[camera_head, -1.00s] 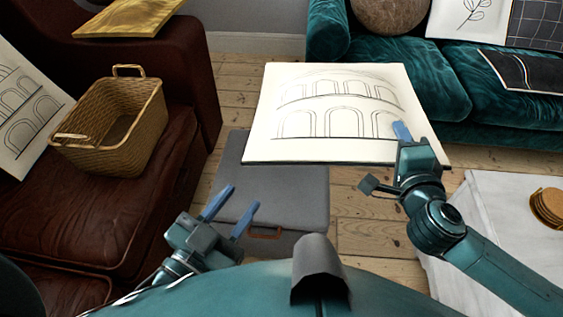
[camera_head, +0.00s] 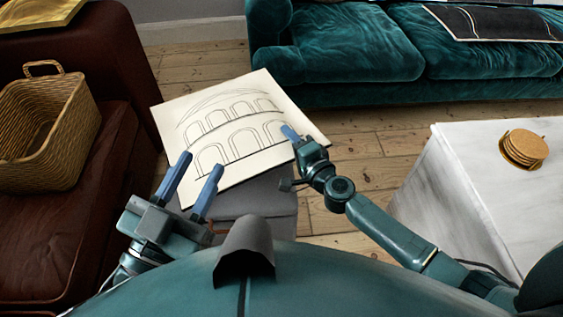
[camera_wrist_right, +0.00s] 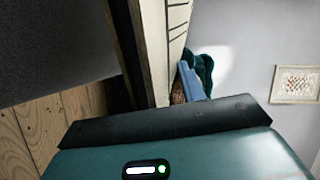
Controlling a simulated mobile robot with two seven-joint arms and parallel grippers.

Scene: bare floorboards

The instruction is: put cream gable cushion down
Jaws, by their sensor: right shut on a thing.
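The cream gable cushion (camera_head: 222,120) is a flat cream square with black line-drawn arches, in the middle of the head view. My right gripper (camera_head: 291,134) is shut on its right edge and holds it tilted above the grey case. In the right wrist view the cushion's pale edge (camera_wrist_right: 176,40) shows close up, beside a blue finger of mine. My left gripper (camera_head: 200,163) is open and empty, with its fingers overlapping the cushion's lower left part in the picture. I cannot tell whether they touch it.
A grey case (camera_head: 262,200) sits below the cushion. A brown leather sofa (camera_head: 110,220) with a wicker basket (camera_head: 45,135) is at left. A teal sofa (camera_head: 350,48) stands behind. A white table (camera_head: 475,190) with cork coasters (camera_head: 524,150) is at right. Floorboards between are bare.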

